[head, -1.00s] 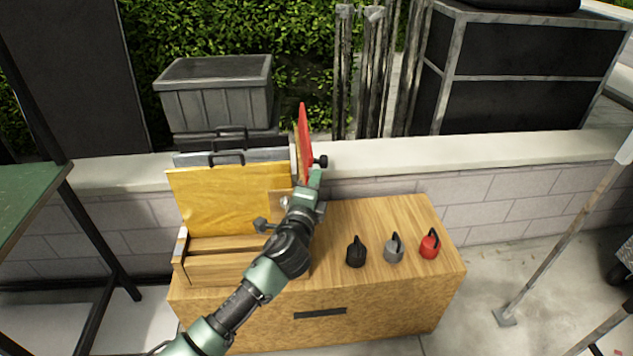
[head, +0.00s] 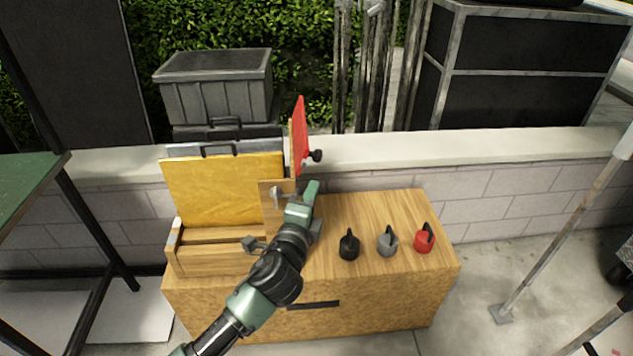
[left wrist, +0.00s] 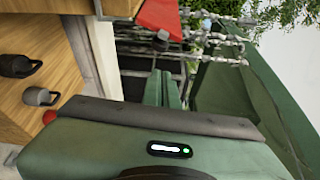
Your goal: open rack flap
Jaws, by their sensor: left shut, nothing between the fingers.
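A wooden rack (head: 215,262) stands on the left part of a wood cabinet and holds upright panels, a yellow one (head: 225,190) in front. A red flap (head: 300,135) stands upright at the rack's right end, with a black knob (head: 316,156) on its right side. Part of the red flap (left wrist: 158,17) and the knob (left wrist: 161,36) show in the left wrist view. My left gripper (head: 312,188) is shut and empty, just below the knob and apart from it. Its closed fingers (left wrist: 163,88) show in the left wrist view. My right gripper is out of view.
Black (head: 349,245), grey (head: 388,242) and red (head: 424,238) weights with handles stand on the right of the cabinet top (head: 385,207). A low block wall (head: 480,195) runs behind. A grey bin (head: 215,88) stands beyond it. A green table (head: 30,195) is at far left.

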